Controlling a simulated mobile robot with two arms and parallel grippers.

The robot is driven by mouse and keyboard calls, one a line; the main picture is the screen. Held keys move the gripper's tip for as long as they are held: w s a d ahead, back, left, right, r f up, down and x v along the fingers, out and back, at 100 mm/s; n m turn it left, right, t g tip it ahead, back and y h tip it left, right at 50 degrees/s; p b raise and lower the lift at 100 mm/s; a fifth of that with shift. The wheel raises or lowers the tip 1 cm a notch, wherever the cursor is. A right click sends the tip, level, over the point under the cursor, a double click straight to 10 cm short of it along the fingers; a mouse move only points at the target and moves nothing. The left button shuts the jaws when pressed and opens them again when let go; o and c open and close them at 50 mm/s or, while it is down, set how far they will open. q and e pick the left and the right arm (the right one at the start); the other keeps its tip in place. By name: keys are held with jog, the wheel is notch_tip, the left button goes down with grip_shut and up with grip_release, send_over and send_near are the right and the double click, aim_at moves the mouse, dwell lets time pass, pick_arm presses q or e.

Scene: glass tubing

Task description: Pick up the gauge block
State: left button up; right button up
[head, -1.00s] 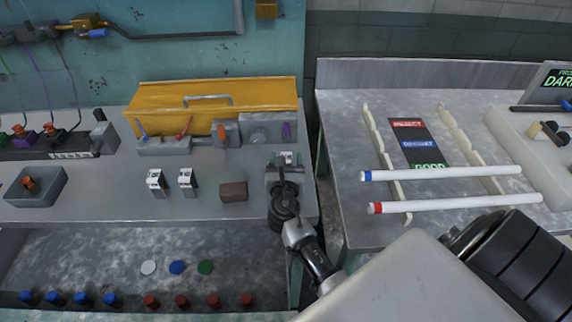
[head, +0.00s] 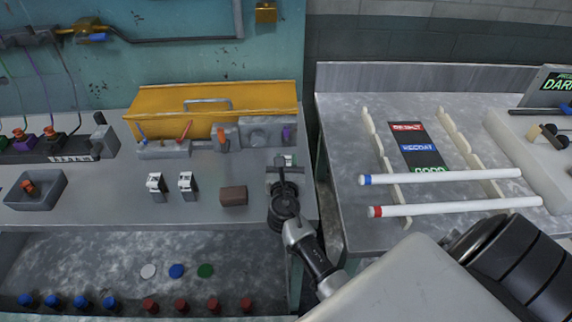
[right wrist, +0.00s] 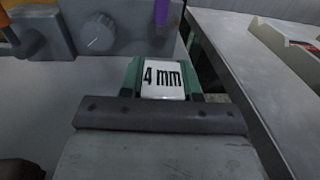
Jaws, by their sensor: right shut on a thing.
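The gauge block (right wrist: 163,80) is white and marked "4 mm" in the right wrist view. It sits between the green-edged fingers of my right gripper (right wrist: 163,88), which is shut on it. In the head view a small part of the block (head: 288,158) shows just beyond my right gripper (head: 285,168), at the right end of the left bench. The gripper and wrist hide the rest, and I cannot tell whether the block touches the bench. My left gripper is not in view.
Two small white-and-grey blocks (head: 188,182) and a brown block (head: 234,195) stand left of the gripper. A grey unit with a dial (head: 257,135) and a yellow toolbox (head: 160,100) are behind. A gap separates the right bench (head: 345,110), holding two white tubes (head: 440,177).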

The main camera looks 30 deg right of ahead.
aim_at(288, 157)
jog(key=r, duration=0.1)
jog(key=r+p, duration=0.1)
jog(key=r, duration=0.2)
jog(key=shift+s+d+r+p, duration=0.1)
jog(key=shift+s+r+p, duration=0.2)
jog(key=shift+r, duration=0.05)
jog(key=s+d+r+p, duration=0.1)
jog(key=s+d+r, duration=0.1)
jog(key=s+r, duration=0.4)
jog(key=s, duration=0.5)
jog(key=shift+d+p, duration=0.2)
jog(key=shift+p, duration=0.1)
